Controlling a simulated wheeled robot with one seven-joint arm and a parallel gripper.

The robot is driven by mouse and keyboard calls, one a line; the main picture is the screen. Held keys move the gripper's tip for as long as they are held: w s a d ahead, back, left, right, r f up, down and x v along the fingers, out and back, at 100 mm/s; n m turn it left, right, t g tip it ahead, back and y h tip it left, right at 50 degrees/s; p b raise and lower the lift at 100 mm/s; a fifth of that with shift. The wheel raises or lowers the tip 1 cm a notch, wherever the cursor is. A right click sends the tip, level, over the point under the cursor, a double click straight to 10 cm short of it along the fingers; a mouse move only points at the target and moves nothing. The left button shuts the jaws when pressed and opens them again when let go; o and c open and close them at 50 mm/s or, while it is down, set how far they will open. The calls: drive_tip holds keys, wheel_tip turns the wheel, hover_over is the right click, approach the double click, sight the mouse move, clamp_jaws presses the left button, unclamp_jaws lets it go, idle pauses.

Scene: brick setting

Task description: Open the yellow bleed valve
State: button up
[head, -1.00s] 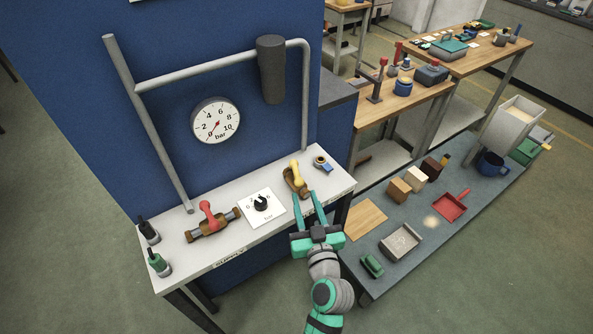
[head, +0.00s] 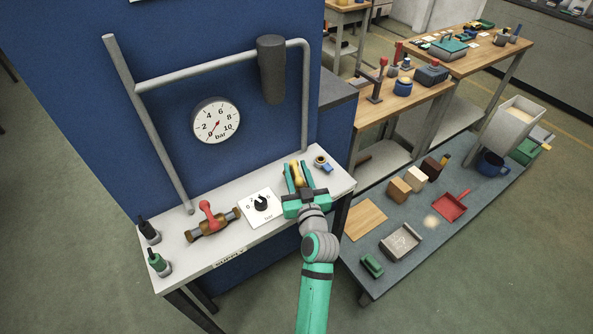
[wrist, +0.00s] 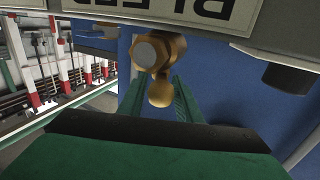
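The yellow bleed valve handle (head: 297,172) is at the right end of the white bench top. My gripper (head: 298,172) reaches over it, with one green finger on each side of the handle. In the wrist view the rounded end of the yellow handle (wrist: 160,94) is between my two fingers (wrist: 160,100), with gaps visible beside it. My gripper looks open around the handle, not clamped. The valve's brass body (wrist: 160,48) shows below the "BLEED" label (wrist: 198,10). In the head view my gripper hides most of the valve body.
A red-handled valve (head: 209,215), a dial knob on a white plate (head: 262,204) and a small brass-and-blue item (head: 322,163) share the bench (head: 235,240). The wall gauge (head: 216,120) needle points to the lower left. Two bottle-like tools (head: 155,250) stand at the left end.

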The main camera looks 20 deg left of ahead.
drive_tip(key=shift+c, duration=0.7)
clamp_jaws()
drive_tip(key=shift+f+n+g+y, duration=0.1)
drive_tip(key=shift+n+g+y, duration=0.4)
drive_tip(key=shift+n+y, duration=0.15)
drive_tip(key=shift+n+g+y, duration=1.45)
drive_tip(key=shift+g+y, duration=0.25)
drive_tip(key=shift+y, duration=0.05)
drive_tip(key=shift+o, duration=0.7)
unclamp_jaws()
